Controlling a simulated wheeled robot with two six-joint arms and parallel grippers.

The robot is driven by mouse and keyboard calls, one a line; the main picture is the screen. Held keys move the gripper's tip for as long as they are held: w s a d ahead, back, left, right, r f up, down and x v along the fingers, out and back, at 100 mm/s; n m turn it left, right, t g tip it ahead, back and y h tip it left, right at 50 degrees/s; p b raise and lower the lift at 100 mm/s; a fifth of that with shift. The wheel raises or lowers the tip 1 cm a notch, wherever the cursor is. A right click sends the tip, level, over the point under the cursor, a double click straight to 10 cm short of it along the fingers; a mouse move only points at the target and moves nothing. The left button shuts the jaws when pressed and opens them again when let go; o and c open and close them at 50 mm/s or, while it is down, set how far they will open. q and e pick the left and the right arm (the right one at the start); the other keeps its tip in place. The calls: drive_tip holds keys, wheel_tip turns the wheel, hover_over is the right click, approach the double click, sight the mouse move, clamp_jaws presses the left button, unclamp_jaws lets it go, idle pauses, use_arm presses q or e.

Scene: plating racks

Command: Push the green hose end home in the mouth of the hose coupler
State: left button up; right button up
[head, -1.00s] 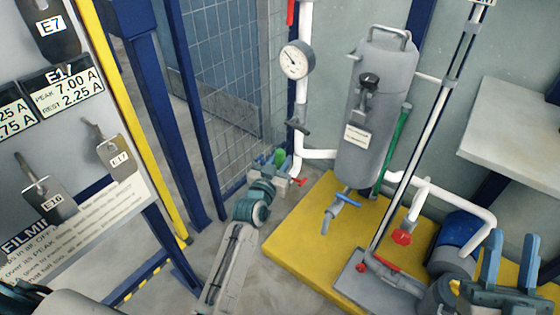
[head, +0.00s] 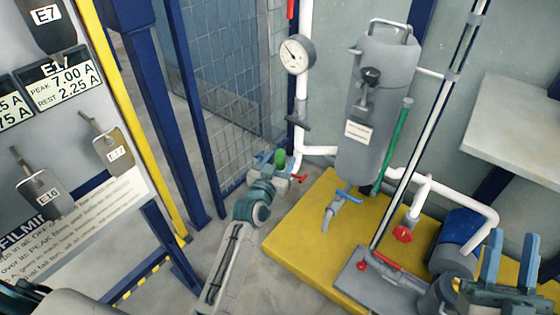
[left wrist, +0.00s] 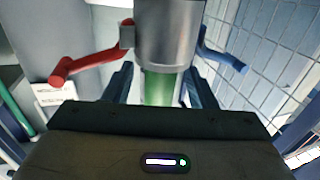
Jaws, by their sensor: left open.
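The hose coupler (left wrist: 172,35) is a grey metal cylinder at the top middle of the left wrist view, mouth toward me. A red lever (left wrist: 92,66) and a blue lever (left wrist: 222,60) stick out from its sides. The green hose end (left wrist: 158,87) is just below the mouth, lined up with it; how deep it sits is hidden. In the head view a small green piece (head: 280,158) shows at my left gripper (head: 276,172). That gripper is open, with its blue fingers on either side of the green hose end. My right gripper (head: 512,250) is open and empty at lower right.
A grey tank (head: 378,110) with a green tube (head: 393,145) stands over a yellow platform (head: 300,235). White pipes and a gauge (head: 297,55) are behind the left gripper. A wire mesh panel (head: 228,75) is to its left. A tag board (head: 60,130) fills the left side.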

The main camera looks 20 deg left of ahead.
use_arm(q)
drive_tip(key=s, duration=1)
drive_tip(key=shift+s+a, duration=0.35)
drive_tip(key=shift+a, duration=0.1)
